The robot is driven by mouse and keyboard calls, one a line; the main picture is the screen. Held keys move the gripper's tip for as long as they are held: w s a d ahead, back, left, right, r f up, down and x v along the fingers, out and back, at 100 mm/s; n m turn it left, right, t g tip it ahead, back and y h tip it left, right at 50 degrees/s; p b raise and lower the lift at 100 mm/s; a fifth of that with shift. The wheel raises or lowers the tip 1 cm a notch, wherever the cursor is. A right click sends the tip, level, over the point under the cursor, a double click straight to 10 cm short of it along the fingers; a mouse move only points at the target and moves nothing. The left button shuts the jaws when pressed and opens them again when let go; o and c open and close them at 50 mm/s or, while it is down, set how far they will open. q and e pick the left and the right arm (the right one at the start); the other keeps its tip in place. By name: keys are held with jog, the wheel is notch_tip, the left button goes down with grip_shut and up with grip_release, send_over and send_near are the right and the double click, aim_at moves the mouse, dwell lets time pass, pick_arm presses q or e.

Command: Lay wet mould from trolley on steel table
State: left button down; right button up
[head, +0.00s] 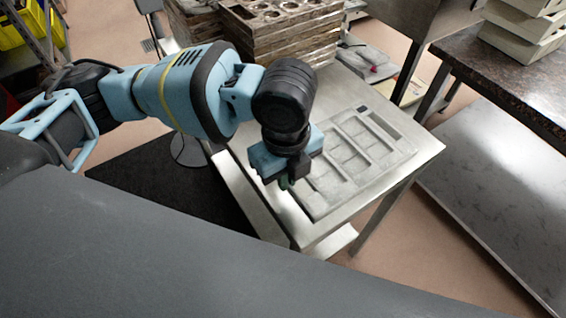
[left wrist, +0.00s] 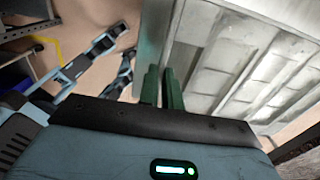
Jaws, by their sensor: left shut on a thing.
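The mould (head: 356,155) is a flat, pale grey panel with several rectangular recesses and a small dark patch near its far corner. It is over the steel table (head: 428,142), looking level and flat; I cannot tell whether it rests fully on the top. My left gripper (head: 287,184) is at the mould's near left edge, shut on it with green fingers. The left wrist view shows those fingers (left wrist: 162,88) close together, with the ribbed mould (left wrist: 262,65) up and to the right. The gripper hides part of the mould's left edge. My right gripper is not in view.
A stack of brown moulds (head: 285,40) stands behind the table. A dark stone-topped table (head: 490,70) at the right carries pale stacked moulds (head: 522,30), with a grey metal sheet (head: 505,190) below it. A dark mat (head: 165,185) lies on the floor at left.

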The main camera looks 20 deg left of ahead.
pick_arm(q)
jog(key=shift+w+a+f, duration=0.1)
jog(key=shift+w+a, duration=0.3)
jog(key=shift+w, duration=0.45)
jog(key=shift+w+a, duration=0.4)
jog(key=shift+w, duration=0.4)
jog(key=f, duration=0.2)
jog(key=shift+w+a+f, duration=0.3)
jog(key=shift+w+f, duration=0.05)
jog(key=shift+f, duration=0.45)
jog(key=c, duration=2)
grip_release()
jog(key=shift+f, duration=0.15)
jog(key=shift+c, duration=0.2)
jog(key=o, duration=0.5)
jog(key=shift+c, duration=0.2)
